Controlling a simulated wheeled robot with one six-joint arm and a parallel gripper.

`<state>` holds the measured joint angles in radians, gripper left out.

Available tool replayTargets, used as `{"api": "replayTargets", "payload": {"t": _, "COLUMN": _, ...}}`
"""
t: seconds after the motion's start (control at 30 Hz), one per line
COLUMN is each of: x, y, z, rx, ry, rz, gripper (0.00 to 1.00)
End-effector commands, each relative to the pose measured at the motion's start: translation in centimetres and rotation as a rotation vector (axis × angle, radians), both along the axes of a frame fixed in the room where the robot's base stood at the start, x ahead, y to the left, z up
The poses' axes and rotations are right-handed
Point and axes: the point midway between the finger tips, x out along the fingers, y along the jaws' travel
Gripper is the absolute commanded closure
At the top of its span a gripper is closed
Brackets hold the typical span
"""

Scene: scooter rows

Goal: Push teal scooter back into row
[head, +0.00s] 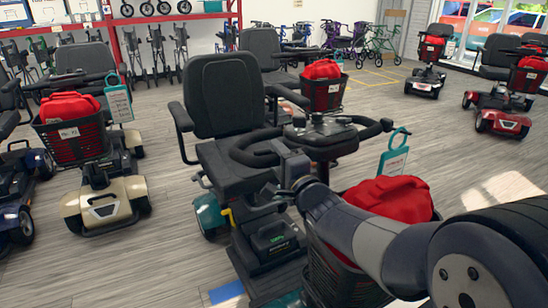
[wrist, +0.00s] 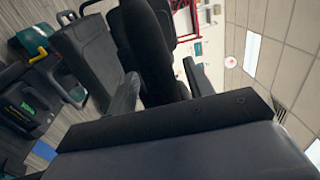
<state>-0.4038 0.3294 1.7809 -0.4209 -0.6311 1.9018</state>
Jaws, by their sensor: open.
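The teal scooter (head: 208,214) stands in the centre of the head view, with a black seat, teal rear fender and yellow lever. Its front basket (head: 345,283) holds a red bag (head: 390,197) and bears a teal-edged tag (head: 393,158). My arm reaches in from the lower right, in front of the basket. My gripper (head: 287,168) is open, beside the steering column below the handlebar (head: 255,150); contact cannot be told. In the wrist view, tilted sideways, the seat (wrist: 85,55) and teal fender (wrist: 32,37) show behind a large dark foreground part.
A cream scooter (head: 103,203) stands to the left, with a blue one (head: 18,220) beyond it. Another seat (head: 262,48) and basket (head: 327,92) stand close behind. Red scooters (head: 500,110) are at the right. A blue floor mark (head: 227,292) lies by the base.

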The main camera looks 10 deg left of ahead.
Motion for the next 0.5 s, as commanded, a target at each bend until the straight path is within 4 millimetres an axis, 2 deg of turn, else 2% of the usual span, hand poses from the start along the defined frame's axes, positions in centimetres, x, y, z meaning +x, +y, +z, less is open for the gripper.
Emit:
{"api": "replayTargets", "payload": {"t": 0.2, "x": 1.4, "y": 1.2, "z": 0.1, "rx": 0.000, "ry": 0.000, "rz": 0.001, "gripper": 0.51}}
{"api": "replayTargets", "payload": {"t": 0.5, "x": 1.7, "y": 1.3, "z": 0.1, "rx": -0.001, "ry": 0.001, "rz": 0.000, "gripper": 0.51}}
